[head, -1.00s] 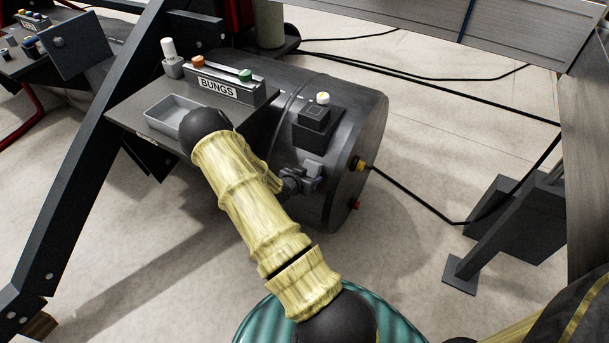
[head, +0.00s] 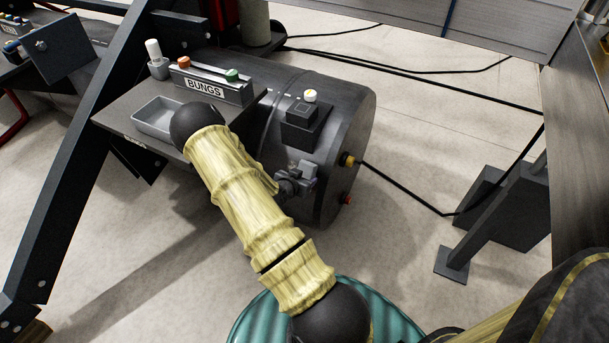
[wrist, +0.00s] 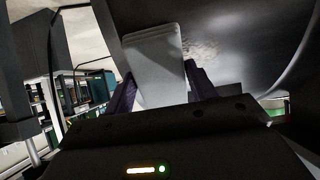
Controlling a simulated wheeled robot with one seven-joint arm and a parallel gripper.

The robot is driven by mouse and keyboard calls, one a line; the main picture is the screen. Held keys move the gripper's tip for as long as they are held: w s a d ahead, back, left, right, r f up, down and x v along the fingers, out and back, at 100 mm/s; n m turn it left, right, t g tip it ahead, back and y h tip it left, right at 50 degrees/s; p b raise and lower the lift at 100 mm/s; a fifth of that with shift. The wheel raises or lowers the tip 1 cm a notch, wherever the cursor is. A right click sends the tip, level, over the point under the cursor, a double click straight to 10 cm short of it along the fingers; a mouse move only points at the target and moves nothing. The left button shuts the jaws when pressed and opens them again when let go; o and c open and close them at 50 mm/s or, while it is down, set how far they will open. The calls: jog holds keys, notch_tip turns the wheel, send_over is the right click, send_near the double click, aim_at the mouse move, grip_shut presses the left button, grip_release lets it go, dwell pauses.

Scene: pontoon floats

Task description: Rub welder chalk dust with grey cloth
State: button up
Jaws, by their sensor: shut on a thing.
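My gripper (wrist: 160,95) is shut on the grey cloth (wrist: 153,62), which stands up as a flat pad between the two dark fingers in the wrist view. A pale, speckled patch of chalk dust (wrist: 203,50) shows on the dark curved metal just right of the cloth's upper part. I cannot tell whether the cloth touches the metal. In the head view my gripper (head: 300,180) is at the side of the dark cylindrical float (head: 345,120), below a small black box. The dust cannot be made out there.
A shelf with a grey tray (head: 150,128) and a rack labelled BUNGS (head: 205,88) adjoins the float. The black box (head: 305,125) carries a white knob. A black cable (head: 400,188) runs from the float's end across the floor. A dark stand (head: 490,215) is at right.

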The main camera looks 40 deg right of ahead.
jog(key=shift+p+v, duration=0.85)
jog(key=shift+v, duration=1.25)
jog(key=p+v, duration=0.1)
jog(key=v, duration=0.2)
jog(key=shift+d, duration=0.1)
jog(key=shift+b+x, duration=1.1)
jog(key=shift+x, duration=1.35)
jog(key=shift+b+x, duration=0.3)
jog(key=shift+x, duration=0.55)
jog(key=shift+b+x, duration=0.55)
jog(key=shift+x, duration=0.55)
jog(key=shift+w+f, duration=0.1)
